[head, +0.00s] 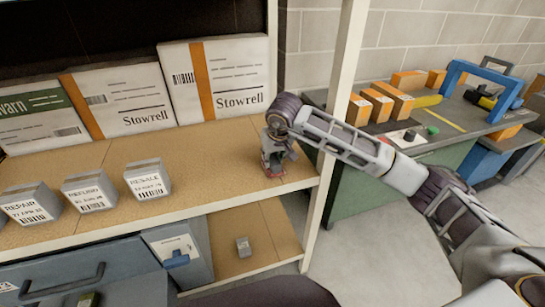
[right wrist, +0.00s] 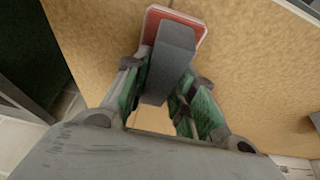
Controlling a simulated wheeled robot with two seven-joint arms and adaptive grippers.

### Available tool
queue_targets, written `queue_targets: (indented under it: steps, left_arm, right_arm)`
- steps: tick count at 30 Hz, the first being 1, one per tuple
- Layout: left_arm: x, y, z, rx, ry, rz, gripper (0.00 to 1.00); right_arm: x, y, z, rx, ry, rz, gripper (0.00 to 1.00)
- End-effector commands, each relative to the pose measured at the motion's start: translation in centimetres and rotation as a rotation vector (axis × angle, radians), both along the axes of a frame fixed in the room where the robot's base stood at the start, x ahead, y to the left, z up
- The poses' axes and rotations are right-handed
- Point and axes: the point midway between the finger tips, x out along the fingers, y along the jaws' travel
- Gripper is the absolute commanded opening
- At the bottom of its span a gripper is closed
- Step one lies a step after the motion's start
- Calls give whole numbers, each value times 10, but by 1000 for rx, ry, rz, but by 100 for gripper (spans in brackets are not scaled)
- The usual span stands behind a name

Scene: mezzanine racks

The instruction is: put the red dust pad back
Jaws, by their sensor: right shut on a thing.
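The red dust pad (right wrist: 155,22) has a red base with a pale rim and a grey block-shaped handle (right wrist: 172,60). In the right wrist view my right gripper (right wrist: 158,90) is shut on the grey handle, with green-lined fingers on both sides. In the head view my right gripper (head: 276,160) is over the right end of the tan shelf (head: 215,150), and a little red of the pad shows below it. The pad is at or just above the shelf surface; I cannot tell whether it touches. My left gripper is not in view.
Grey label blocks reading REPAIR (head: 28,205), REFURB (head: 90,191) and RESALE (head: 148,179) stand on the shelf. Stowrell boxes (head: 217,80) stand behind. A cream rack post (head: 335,120) is close right of my gripper.

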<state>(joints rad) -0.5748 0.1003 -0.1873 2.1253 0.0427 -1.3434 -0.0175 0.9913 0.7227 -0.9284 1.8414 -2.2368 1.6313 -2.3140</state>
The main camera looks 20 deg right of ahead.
Motion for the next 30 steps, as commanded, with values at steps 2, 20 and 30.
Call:
queue_targets:
  steps: [2, 20, 30]
  left_arm:
    - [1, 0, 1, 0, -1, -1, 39]
    - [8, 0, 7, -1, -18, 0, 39]
    - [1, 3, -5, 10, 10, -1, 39]
  right_arm:
    - [0, 0, 0, 0, 0, 0, 34]
    - [0, 0, 2, 0, 0, 0, 48]
    - [-13, -1, 37, -1, -2, 0, 48]
